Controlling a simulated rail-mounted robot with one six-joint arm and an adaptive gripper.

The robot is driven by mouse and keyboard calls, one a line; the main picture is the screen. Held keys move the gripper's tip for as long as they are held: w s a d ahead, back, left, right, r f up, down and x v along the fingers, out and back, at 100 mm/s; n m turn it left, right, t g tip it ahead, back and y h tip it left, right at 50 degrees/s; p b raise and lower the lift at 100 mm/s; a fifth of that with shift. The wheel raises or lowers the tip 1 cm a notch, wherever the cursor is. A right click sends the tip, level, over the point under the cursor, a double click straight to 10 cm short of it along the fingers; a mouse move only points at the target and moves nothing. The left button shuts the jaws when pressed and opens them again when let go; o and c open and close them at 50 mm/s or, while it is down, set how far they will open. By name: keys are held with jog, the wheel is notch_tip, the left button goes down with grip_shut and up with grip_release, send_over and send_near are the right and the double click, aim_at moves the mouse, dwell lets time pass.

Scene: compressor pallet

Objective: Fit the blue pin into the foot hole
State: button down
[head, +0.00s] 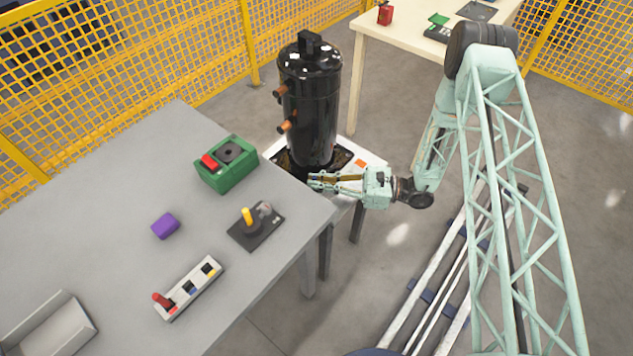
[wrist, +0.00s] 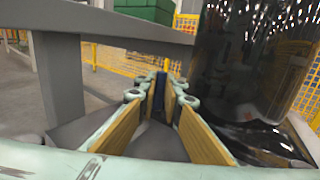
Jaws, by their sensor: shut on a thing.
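The black compressor (head: 311,105) stands upright on a small white-topped stand; it also fills the right side of the wrist view (wrist: 245,60). Its dark foot plate (head: 343,157) shows at its base. My gripper (head: 314,183) is low beside the compressor's base, on the near side. In the wrist view its two padded fingers (wrist: 161,92) close toward the far tips, shut on the blue pin (wrist: 161,82), a narrow dark blue upright piece. The pin cannot be made out in the head view. I cannot tell the foot hole in either view.
The grey table (head: 110,160) lies close to the left of my gripper. Yellow fencing (head: 150,45) stands behind.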

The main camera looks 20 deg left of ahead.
jog(key=shift+f, duration=0.15)
jog(key=c, duration=2.7)
grip_release()
jog(key=shift+c, duration=0.2)
jog(key=shift+r, duration=0.2)
jog(key=shift+w+d+p, duration=0.25)
jog(key=shift+d, duration=1.75)
jog(key=shift+w+d+p, duration=0.25)
jog(key=shift+d+p, duration=0.05)
jog(key=shift+d, duration=1.65)
jog(key=shift+w+d+p, duration=0.25)
jog(key=shift+d, duration=1.75)
jog(key=shift+r, duration=0.15)
